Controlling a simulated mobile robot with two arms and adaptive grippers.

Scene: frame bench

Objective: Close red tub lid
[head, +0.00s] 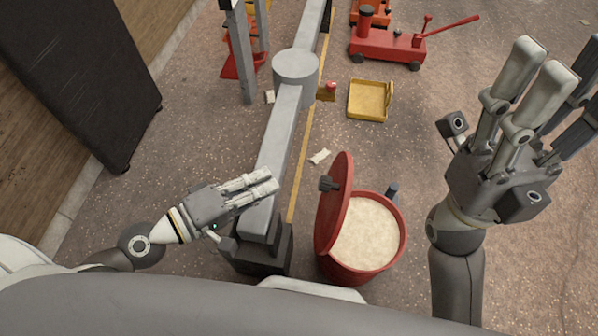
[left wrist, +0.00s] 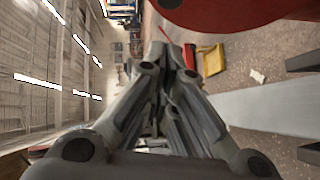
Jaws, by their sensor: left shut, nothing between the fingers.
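The red tub (head: 365,275) stands on the floor at lower centre in the head view, filled with pale granular material (head: 368,235). Its red lid (head: 334,205) stands steeply tilted up at the tub's left side, with a dark knob (head: 328,184) facing left. A red rounded surface (left wrist: 235,8), probably the lid, shows at the top of the left wrist view. My left gripper (head: 272,182) is shut and empty, over the grey beam left of the lid, apart from it. My right gripper (head: 560,90) is open and empty, to the right of the tub.
The grey beam (head: 284,130) with its dark foot runs up left of the tub. A yellow tray (head: 368,101), a red floor jack (head: 388,47) and a white scrap (head: 320,156) lie farther off. Floor between the tub and my right arm is clear.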

